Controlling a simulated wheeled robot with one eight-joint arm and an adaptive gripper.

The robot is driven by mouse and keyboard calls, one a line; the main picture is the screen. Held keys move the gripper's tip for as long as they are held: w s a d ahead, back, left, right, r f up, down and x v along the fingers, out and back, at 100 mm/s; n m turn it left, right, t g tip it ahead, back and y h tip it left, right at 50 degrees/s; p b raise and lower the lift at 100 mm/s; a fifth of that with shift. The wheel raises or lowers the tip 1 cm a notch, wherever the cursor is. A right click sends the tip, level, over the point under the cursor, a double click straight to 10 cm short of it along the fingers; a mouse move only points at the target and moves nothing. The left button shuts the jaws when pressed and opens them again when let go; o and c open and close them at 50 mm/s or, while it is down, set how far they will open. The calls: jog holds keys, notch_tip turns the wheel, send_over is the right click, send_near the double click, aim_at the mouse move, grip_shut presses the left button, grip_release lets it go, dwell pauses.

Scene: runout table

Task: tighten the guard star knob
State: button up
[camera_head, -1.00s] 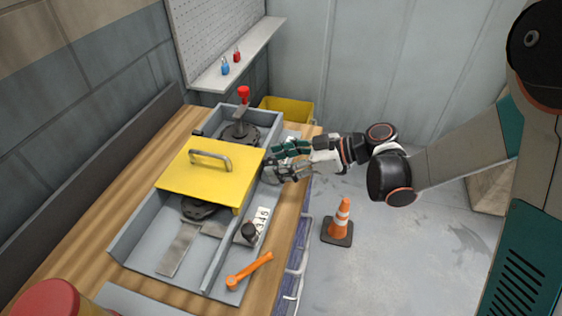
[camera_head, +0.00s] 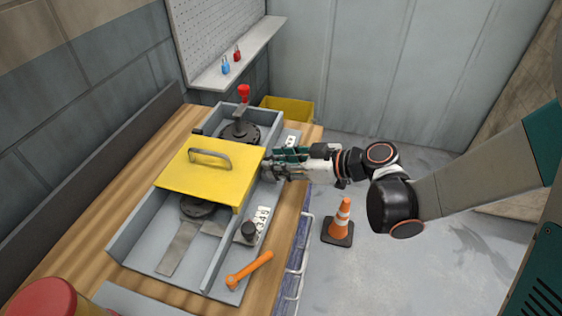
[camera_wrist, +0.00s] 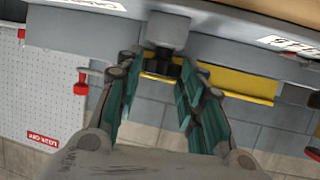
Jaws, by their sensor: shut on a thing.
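The yellow guard (camera_head: 225,182) with a grey handle lies across the grey channel on the bench. My gripper (camera_head: 276,166) is at the guard's right edge, beside the channel's right wall. In the wrist view, the dark star knob (camera_wrist: 161,68) sits between the fingertips of my gripper (camera_wrist: 160,72), under a grey cylindrical part (camera_wrist: 168,32). The two green-padded fingers are shut on the knob's sides. In the head view the knob is hidden by the fingers.
An orange lever (camera_head: 249,269) and a black round knob (camera_head: 249,230) are nearer on the channel's right side. A red-topped post (camera_head: 243,93) stands behind the guard. A yellow bin (camera_head: 288,108) is beyond. A traffic cone (camera_head: 342,220) stands on the floor.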

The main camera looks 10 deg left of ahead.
jog(key=shift+s+a+m+t+h, duration=0.1)
jog(key=shift+s+m+t+h, duration=0.2)
jog(key=shift+m+t, duration=0.5)
jog(key=shift+s+m+t+h, duration=0.1)
jog(key=shift+m+t+h, duration=0.3)
jog(key=shift+m+t, duration=0.35)
jog(key=shift+t, duration=0.25)
jog(key=o, duration=1.1)
jog(key=shift+w, duration=0.1)
jog(key=shift+c, duration=0.2)
jog(key=v, duration=1.2)
